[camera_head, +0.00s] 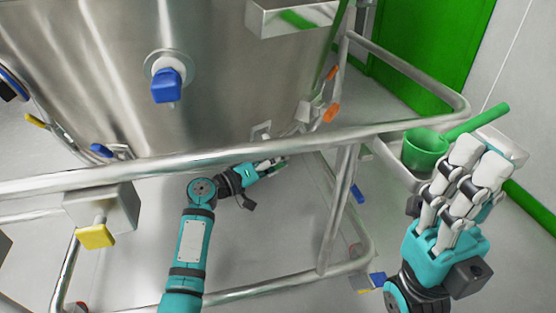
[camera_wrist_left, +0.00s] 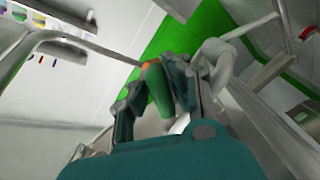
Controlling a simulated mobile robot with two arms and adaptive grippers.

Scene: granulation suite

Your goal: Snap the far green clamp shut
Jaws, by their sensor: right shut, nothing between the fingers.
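A green clamp handle (camera_head: 268,164) shows at the lower rim of the big steel vessel, behind the front rail. My left gripper (camera_head: 262,170) is at this handle, below the rail. In the left wrist view the green handle (camera_wrist_left: 158,92) lies between the fingers of my left gripper (camera_wrist_left: 158,100). I cannot tell whether both fingers press on it, and the clamp's latch is hidden. My right gripper (camera_head: 480,155) is shut and empty at the right, in front of a green scoop (camera_head: 425,147).
The steel vessel (camera_head: 230,80) fills the upper left, with a blue knob (camera_head: 166,85). The tubular frame rail (camera_head: 220,158) crosses above my left arm. Orange (camera_head: 331,113), yellow (camera_head: 36,121) and blue (camera_head: 101,150) handles sit around the vessel. Open floor lies below.

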